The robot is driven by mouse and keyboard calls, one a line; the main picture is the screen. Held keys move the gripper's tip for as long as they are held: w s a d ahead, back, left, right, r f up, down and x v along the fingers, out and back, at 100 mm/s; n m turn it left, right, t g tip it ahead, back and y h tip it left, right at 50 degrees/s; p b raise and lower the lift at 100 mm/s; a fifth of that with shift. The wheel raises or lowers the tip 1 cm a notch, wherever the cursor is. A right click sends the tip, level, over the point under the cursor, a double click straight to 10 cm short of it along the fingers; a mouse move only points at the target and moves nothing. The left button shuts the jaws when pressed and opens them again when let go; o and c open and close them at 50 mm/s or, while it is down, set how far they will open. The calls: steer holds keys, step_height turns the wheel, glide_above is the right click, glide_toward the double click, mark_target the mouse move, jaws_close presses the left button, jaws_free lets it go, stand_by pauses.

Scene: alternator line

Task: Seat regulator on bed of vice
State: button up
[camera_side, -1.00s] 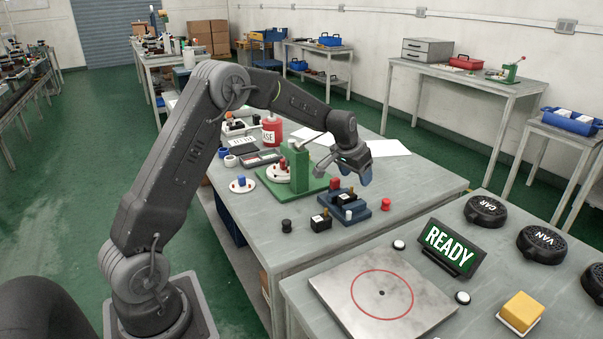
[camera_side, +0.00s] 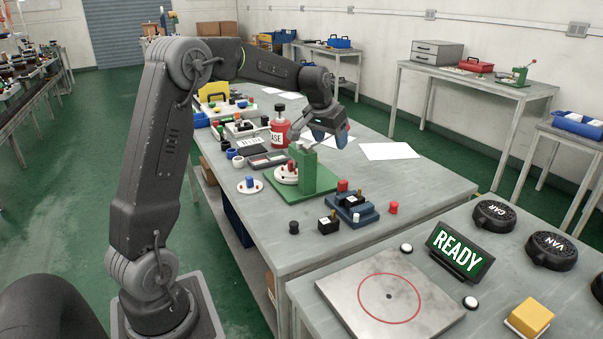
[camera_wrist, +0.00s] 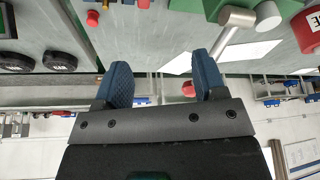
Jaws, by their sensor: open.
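The blue vice (camera_side: 366,215) sits on the bench near its front edge, with a small dark block on top (camera_side: 352,200). Another small black block with a brassy top (camera_side: 328,225) stands on the bench just in front of the vice. I cannot tell for sure which black block is the regulator. My gripper (camera_side: 327,137) is open and empty, above the bench behind the green lever press (camera_side: 308,172), well apart from the vice. Its two blue fingers show spread in the wrist view (camera_wrist: 162,82), with nothing between them.
Red caps (camera_side: 393,207) and a black knob (camera_side: 294,227) stand near the vice. A red bottle (camera_side: 280,130), trays and a white disc (camera_side: 250,185) are further left. White sheets (camera_side: 390,151) lie at the back. The READY sign (camera_side: 460,250) stands on the front bench.

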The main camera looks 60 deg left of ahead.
steer(key=s+a+n+y, duration=0.1)
steer(key=s+a+n, duration=0.4)
steer(key=s, duration=1)
steer(key=shift+m+g, duration=0.4)
steer(key=shift+m, duration=0.2)
steer(key=w+d+f, duration=0.1)
steer(key=w+f, duration=0.2)
steer(key=f, duration=0.1)
steer(key=w+d+f, duration=0.2)
steer(key=w+f, duration=0.1)
steer(key=f, duration=0.1)
steer(key=w+d+f, duration=0.2)
steer(key=w+f, duration=0.1)
steer(key=f, duration=0.1)
steer(key=shift+f, duration=0.2)
steer(key=f, duration=0.3)
steer(key=shift+w+d+f, duration=0.3)
steer(key=shift+w+f, duration=0.05)
steer(key=shift+f, duration=0.05)
steer(key=v, duration=1.4)
steer(key=s+d+r+m+t+h, duration=0.1)
steer(key=s+d+m, duration=0.3)
steer(key=s+d, duration=0.5)
steer(key=s+d+r+m+t+h, duration=0.1)
steer(key=s+d+r+m, duration=0.3)
steer(key=s+d, duration=0.5)
steer(key=d, duration=0.3)
steer(key=shift+s+r+h, duration=0.25)
steer(key=shift+s+h, duration=0.05)
